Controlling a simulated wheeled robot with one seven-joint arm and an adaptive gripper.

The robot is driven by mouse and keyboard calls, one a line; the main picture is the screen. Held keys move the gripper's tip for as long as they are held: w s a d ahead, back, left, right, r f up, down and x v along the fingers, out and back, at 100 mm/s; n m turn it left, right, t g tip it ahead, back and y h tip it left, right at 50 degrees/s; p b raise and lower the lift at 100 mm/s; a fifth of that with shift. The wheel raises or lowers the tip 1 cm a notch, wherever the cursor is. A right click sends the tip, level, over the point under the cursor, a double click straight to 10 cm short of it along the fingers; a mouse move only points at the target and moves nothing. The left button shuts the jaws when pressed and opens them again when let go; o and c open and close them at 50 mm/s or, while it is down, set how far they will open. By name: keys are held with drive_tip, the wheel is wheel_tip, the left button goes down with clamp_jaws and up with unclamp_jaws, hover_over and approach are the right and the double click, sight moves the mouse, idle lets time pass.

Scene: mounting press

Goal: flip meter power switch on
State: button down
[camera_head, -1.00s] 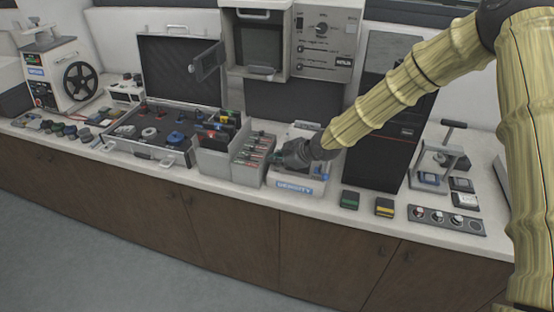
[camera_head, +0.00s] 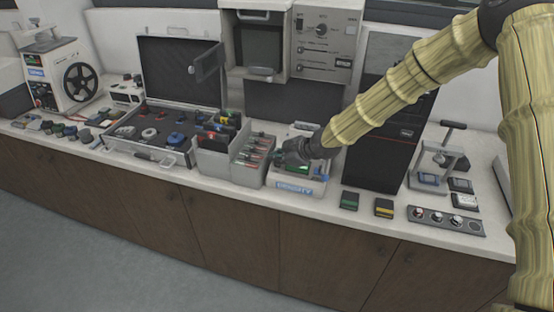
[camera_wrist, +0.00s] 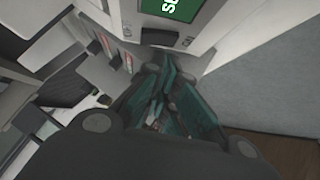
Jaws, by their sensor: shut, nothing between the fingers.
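The meter is a white box with a blue DENSITY label (camera_head: 294,187) on its front, on the counter near the middle. Its green screen (camera_wrist: 170,8) shows at the top of the wrist view with light characters on it. My gripper (camera_head: 287,156) is shut and empty over the meter's left part. In the wrist view its fingers meet just below the meter's edge; contact is unclear.
A grey bin with several small items (camera_head: 252,160) stands close left of the meter. A tall black unit (camera_head: 375,150) stands to its right. Green (camera_head: 349,201) and yellow-striped (camera_head: 384,207) blocks lie at the front right. An open case (camera_head: 125,150) is farther left.

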idle(0.3)
drive_tip(key=s+d+r+b, duration=0.2)
drive_tip(key=s+d+r, duration=0.2)
drive_tip(key=s+r, duration=0.4)
drive_tip(key=shift+s+d+r, duration=0.3)
drive_tip(key=shift+d+r, duration=0.05)
drive_tip(key=shift+r, duration=0.05)
idle(0.5)
